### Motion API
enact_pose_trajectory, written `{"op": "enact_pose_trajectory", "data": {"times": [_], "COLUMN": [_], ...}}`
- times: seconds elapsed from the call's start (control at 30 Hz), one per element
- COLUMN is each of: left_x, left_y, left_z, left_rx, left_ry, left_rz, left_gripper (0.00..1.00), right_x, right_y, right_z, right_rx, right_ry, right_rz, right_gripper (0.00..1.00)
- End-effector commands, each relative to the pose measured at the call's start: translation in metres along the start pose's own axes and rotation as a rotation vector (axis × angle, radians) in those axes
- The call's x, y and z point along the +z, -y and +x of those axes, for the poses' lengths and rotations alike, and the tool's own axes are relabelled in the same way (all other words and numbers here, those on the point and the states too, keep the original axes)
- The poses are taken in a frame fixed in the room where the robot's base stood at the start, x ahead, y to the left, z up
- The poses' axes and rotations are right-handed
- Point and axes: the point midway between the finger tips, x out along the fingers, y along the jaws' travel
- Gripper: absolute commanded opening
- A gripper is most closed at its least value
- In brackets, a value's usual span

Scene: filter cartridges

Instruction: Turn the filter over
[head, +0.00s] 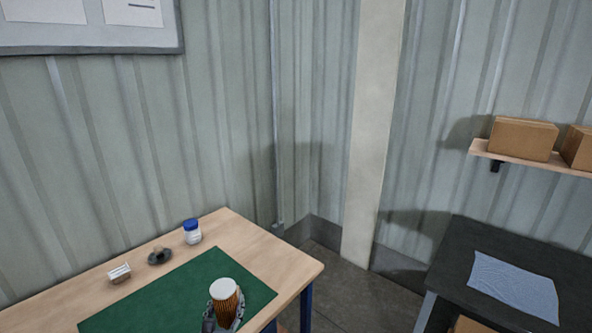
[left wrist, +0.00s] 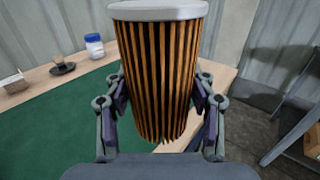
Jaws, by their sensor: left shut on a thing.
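The filter (head: 224,302) is a cylinder with orange-brown pleats and a white cap at its top end, near the front edge of the green mat (head: 190,289). In the left wrist view the filter (left wrist: 160,75) fills the middle, upright, white rim up. My left gripper (head: 222,318) is shut on the filter, with one finger on each side; it also shows in the left wrist view (left wrist: 160,108). The filter's lower end is hidden in the head view, so I cannot tell there whether it touches the mat. My right gripper is not in view.
On the wooden table (head: 240,232) stand a white jar with a blue lid (head: 192,232), a small dark round item (head: 159,256) and a small whitish box-like item (head: 119,273). A dark table with a blue-grey cloth (head: 513,287) stands at right, beyond a floor gap.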

Motion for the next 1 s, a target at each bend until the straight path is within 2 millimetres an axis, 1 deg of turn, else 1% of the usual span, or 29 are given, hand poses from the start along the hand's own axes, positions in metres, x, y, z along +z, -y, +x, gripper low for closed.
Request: {"op": "enact_pose_trajectory", "data": {"times": [0.03, 0.1, 0.27, 0.33, 0.37, 0.5, 0.53, 0.6, 0.73, 0.77, 0.9, 1.0], "left_x": [0.0079, 0.0096, 0.0077, 0.0074, 0.0073, 0.0074, 0.0074, 0.0076, 0.0077, 0.0076, 0.0075, 0.0078], "left_y": [-0.0001, -0.0002, -0.0002, -0.0003, -0.0003, -0.0003, -0.0003, -0.0003, -0.0002, -0.0002, -0.0002, -0.0002], "left_z": [0.0073, 0.0136, 0.0171, 0.0169, 0.0169, 0.0168, 0.0167, 0.0167, 0.0167, 0.0167, 0.0166, 0.0166], "left_rx": [0.000, 0.000, 0.001, 0.001, 0.001, 0.000, 0.000, 0.000, 0.000, 0.000, 0.000, 0.000], "left_ry": [0.002, 0.001, -0.001, -0.001, -0.001, -0.001, -0.001, -0.001, 0.000, 0.000, 0.000, 0.000], "left_rz": [0.000, 0.000, 0.000, 0.044, 0.092, 0.389, 0.439, 0.513, 0.569, 0.617, 0.912, 1.036], "left_gripper": [0.23, 0.23, 0.23, 0.23, 0.23, 0.23, 0.23, 0.23, 0.23, 0.23, 0.23, 0.23], "right_x": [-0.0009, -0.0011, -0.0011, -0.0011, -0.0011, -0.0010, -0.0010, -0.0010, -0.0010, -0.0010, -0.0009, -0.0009], "right_y": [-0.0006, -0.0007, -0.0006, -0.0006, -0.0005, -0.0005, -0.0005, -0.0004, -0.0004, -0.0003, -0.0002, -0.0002], "right_z": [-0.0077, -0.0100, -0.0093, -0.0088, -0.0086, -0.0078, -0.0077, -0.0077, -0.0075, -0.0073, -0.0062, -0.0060], "right_rx": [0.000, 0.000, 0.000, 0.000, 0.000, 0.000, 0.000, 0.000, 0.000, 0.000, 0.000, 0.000], "right_ry": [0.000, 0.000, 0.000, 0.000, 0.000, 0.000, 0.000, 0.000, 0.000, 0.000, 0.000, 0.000], "right_rz": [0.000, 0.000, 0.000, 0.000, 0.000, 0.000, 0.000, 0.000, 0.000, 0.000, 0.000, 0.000], "right_gripper": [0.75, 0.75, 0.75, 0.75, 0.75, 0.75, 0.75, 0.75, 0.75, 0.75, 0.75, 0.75]}}
